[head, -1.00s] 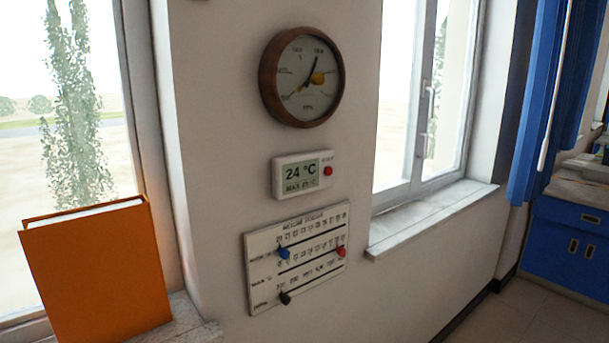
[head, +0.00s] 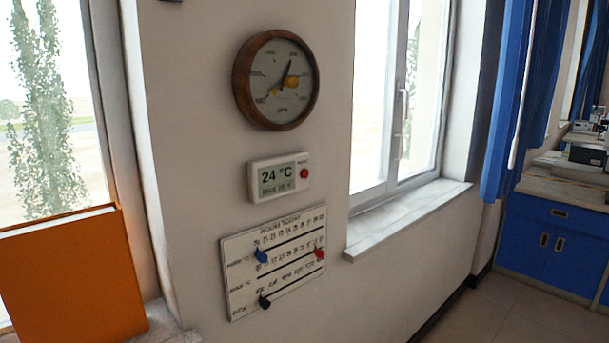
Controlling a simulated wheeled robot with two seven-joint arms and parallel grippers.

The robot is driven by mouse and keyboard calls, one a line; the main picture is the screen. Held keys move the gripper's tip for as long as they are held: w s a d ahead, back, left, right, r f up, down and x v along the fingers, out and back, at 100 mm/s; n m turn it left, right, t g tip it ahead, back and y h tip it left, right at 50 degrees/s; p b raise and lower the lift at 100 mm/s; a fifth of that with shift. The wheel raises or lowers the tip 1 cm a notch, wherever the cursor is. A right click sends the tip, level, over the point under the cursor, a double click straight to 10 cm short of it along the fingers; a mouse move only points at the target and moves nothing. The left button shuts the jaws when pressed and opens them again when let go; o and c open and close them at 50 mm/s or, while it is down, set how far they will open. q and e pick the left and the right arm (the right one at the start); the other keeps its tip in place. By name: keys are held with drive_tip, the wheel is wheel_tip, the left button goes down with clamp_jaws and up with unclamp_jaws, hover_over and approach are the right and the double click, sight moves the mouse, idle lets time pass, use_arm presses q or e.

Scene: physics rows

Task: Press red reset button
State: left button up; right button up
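The red reset button (head: 304,173) is a small round knob on the right side of a white digital thermometer (head: 279,177). The thermometer hangs on the white wall pillar between two windows, and its screen reads 24 °C with a smaller MAX line below. Nothing covers the button. Neither of my grippers shows in the head view.
Above hangs a round wooden-rimmed dial (head: 276,80). Below is a white slider board (head: 274,260) with blue, red and black markers. An orange book (head: 75,280) stands on the left sill. A right sill (head: 408,218) juts out. Blue cabinets (head: 553,245) stand far right, with open floor before them.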

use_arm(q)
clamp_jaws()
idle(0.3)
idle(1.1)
